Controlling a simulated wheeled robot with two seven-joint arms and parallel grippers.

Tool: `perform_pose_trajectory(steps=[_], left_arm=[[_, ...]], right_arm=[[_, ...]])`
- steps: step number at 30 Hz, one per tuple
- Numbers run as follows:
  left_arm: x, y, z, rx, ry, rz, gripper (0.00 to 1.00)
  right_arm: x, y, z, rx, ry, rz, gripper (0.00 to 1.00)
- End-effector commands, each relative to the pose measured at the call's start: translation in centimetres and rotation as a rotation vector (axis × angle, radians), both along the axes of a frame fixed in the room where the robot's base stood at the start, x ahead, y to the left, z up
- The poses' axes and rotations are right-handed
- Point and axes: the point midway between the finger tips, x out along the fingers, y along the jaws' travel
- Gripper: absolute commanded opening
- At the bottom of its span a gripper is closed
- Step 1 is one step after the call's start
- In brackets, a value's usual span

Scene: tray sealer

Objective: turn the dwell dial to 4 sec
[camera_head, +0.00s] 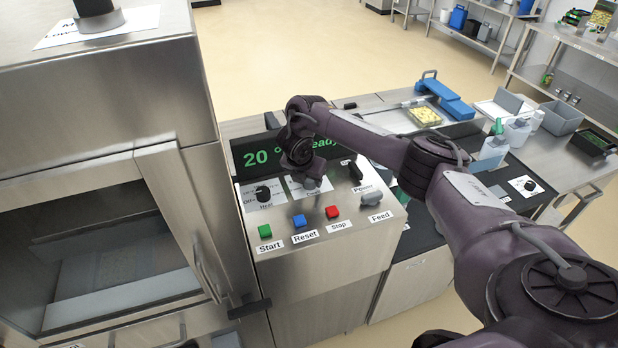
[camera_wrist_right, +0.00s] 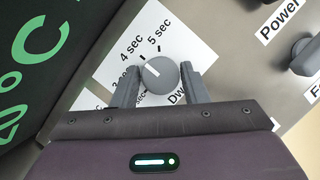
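The dwell dial (camera_wrist_right: 160,73) is a round grey knob on a white label in the right wrist view. Its pale pointer mark slants to the upper left, toward the "4 sec" print (camera_wrist_right: 132,48); "5 sec" is printed to the right of that. My right gripper (camera_wrist_right: 161,80) has one finger on each side of the knob, close against it. In the head view my right gripper (camera_head: 314,184) reaches down to the sloping control panel (camera_head: 335,250) and hides the dial. My left gripper is not in view.
The panel also carries green (camera_head: 265,231), blue (camera_head: 299,221) and red (camera_head: 332,212) buttons, a heat dial (camera_head: 263,192), a power switch (camera_head: 355,172) and a feed knob (camera_head: 372,199). A green-lettered display (camera_head: 258,155) stands behind. The steel sealer cabinet (camera_head: 110,95) is at left.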

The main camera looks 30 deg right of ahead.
Motion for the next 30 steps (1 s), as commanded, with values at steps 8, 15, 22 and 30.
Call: perform_pose_trajectory(steps=[8,15,22,30], left_arm=[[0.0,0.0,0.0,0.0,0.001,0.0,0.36],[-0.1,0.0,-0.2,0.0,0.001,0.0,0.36],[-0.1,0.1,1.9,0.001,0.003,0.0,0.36],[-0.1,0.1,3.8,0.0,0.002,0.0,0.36]], right_arm=[[0.0,0.0,0.0,0.0,0.0,0.001,0.58],[-0.1,0.3,0.8,0.001,0.0,0.003,0.58],[-0.9,1.6,5.4,-0.002,-0.003,0.005,0.58],[-1.5,2.4,7.3,-0.001,0.0,0.002,0.58]])
